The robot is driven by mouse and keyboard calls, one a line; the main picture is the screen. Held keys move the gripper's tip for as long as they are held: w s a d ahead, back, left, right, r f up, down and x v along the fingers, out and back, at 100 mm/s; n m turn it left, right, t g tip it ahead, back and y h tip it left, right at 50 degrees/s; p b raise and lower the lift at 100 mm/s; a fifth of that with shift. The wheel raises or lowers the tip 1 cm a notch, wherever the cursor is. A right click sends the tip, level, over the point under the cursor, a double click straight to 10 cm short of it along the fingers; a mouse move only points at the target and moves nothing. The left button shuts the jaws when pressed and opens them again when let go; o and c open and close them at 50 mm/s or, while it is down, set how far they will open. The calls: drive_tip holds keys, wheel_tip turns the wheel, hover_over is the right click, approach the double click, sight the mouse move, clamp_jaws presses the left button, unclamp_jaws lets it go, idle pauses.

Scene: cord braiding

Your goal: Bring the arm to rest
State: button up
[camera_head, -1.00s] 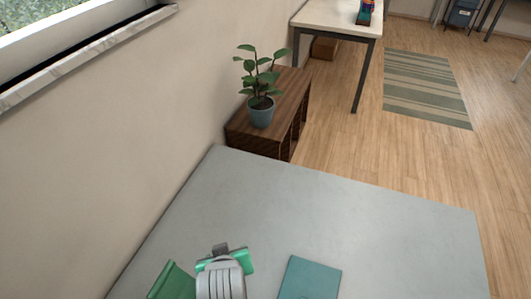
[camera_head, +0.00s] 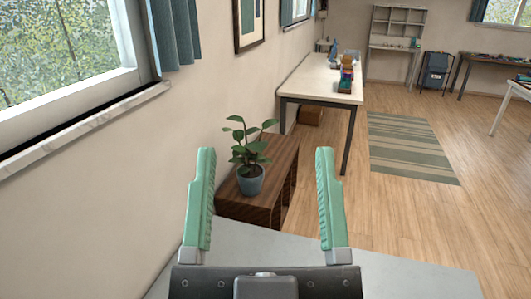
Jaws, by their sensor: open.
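My gripper (camera_head: 265,195) is in the lower middle of the head view. Its two green ribbed fingers point up and stand wide apart. Nothing is between them that I can see being held; the plant and wooden cabinet show through the gap from behind. The grey tabletop (camera_head: 420,282) shows below and to the right of the gripper, and my gripper's dark body hides part of it.
A potted plant (camera_head: 250,181) stands on a low brown wooden cabinet (camera_head: 267,207) along the left wall. Wooden floor lies open at right.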

wheel_tip(320, 180, up, 35)
drive_tip(key=p, duration=3.4)
wheel_tip(320, 180, down, 56)
drive_tip(key=b, duration=5.6)
drive_tip(key=shift+f, duration=0.2)
